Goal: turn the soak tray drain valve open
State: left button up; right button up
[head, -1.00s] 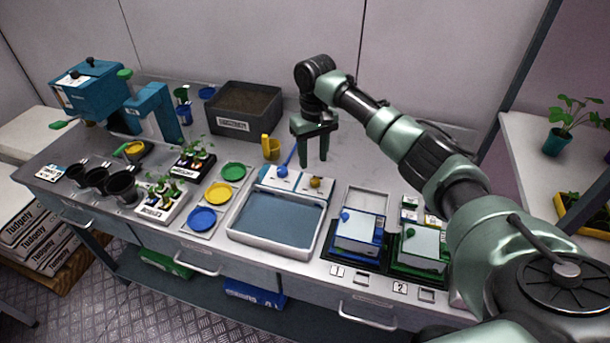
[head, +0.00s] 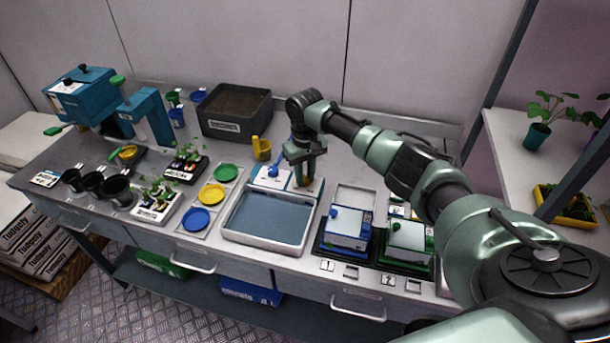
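The soak tray (head: 230,219) is a pale-rimmed basin of blue-grey water at the front middle of the bench. Two white panels stand at its back edge. The left panel (head: 264,177) carries a blue lever (head: 275,168). The right panel (head: 316,188) carries a small brass-yellow knob (head: 304,183). My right gripper (head: 304,179) points down at the right panel, its fingertips at the knob and partly hiding it. I cannot tell whether the fingers touch or grip it. My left gripper is out of view.
A yellow scoop-like cup (head: 262,150) and a dark soil bin (head: 234,112) stand behind the tray. Blue (head: 347,224) and green (head: 408,238) boxes sit to its right. Coloured discs (head: 212,194) and seedling trays (head: 157,203) lie to its left.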

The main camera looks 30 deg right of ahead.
grip_shut()
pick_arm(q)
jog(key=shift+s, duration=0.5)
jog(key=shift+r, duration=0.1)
pick_arm(e)
jog(key=shift+n, duration=0.3)
jog(key=n+p, duration=0.1)
jog(key=n, duration=0.1)
jog(key=shift+r+n, duration=0.1)
jog(key=shift+n, duration=0.2)
jog(key=n+p, duration=0.1)
jog(key=n, duration=0.3)
jog(key=shift+n, duration=0.3)
jog(key=n, duration=0.5)
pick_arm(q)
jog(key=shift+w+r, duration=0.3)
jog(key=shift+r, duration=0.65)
pick_arm(e)
jog(key=n, duration=0.5)
jog(key=shift+w, duration=0.1)
jog(key=shift+n, duration=0.3)
